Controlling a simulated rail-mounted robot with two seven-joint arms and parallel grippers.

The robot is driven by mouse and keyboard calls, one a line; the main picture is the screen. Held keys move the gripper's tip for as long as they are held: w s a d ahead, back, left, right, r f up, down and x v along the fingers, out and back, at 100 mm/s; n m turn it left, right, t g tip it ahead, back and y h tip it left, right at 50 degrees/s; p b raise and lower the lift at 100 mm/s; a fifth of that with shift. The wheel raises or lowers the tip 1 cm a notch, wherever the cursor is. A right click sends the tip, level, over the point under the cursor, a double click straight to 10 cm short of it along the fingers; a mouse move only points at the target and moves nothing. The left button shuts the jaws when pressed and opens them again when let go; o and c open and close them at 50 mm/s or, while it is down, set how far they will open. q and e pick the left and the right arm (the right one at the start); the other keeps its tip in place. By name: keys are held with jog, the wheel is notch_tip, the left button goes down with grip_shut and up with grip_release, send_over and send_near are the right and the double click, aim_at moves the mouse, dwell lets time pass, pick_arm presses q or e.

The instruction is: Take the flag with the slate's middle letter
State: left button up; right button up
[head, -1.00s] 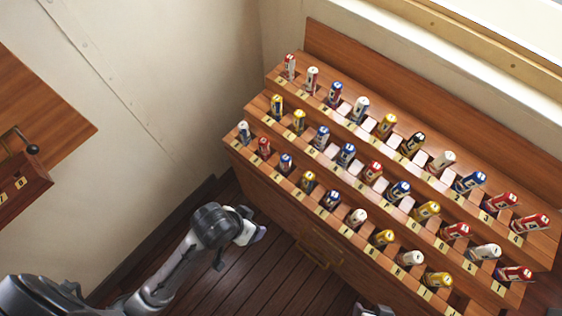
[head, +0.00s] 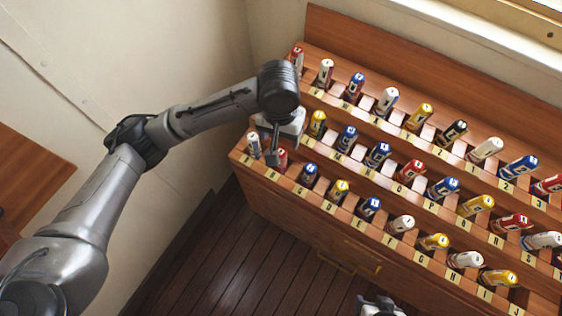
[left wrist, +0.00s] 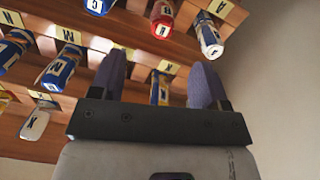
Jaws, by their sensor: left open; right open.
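Rolled flags stand in a stepped wooden rack (head: 330,222) in three rows, with letter tags on the ledges. My left gripper (head: 272,150) is over the left end of the middle row, pointing down. In the left wrist view its two purple fingers (left wrist: 158,88) are open, with a yellow-and-blue flag (left wrist: 160,88) showing between them by a tag that reads K (left wrist: 168,67). I cannot tell whether they touch it; in the head view the gripper hides that flag. My right gripper (head: 378,306) is partly in view at the bottom edge, open. No slate is in view.
A yellow flag (head: 317,123) is just right of my left gripper. A white-blue flag (head: 254,145) and a red flag (head: 281,159) stand close in front of it. The wall is near on the left. The dark floor (head: 220,265) before the rack is clear.

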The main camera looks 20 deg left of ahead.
aim_at(281, 151)
pick_arm(q)
jog(key=shift+w+a+r, duration=0.1)
jog(key=shift+w+a, duration=0.1)
jog(key=shift+a, duration=0.05)
jog(key=shift+a+f, duration=0.1)
jog(key=shift+f, duration=0.25)
notch_tip(281, 151, down, 7)
jog(key=shift+w+f+p, duration=0.1)
jog(key=shift+f+p, duration=0.05)
jog(key=shift+p, duration=0.15)
jog(key=f+p, duration=0.1)
jog(key=f, duration=0.3)
jog(key=shift+d, duration=0.2)
jog(key=shift+f, duration=0.65)
jog(key=c, duration=1)
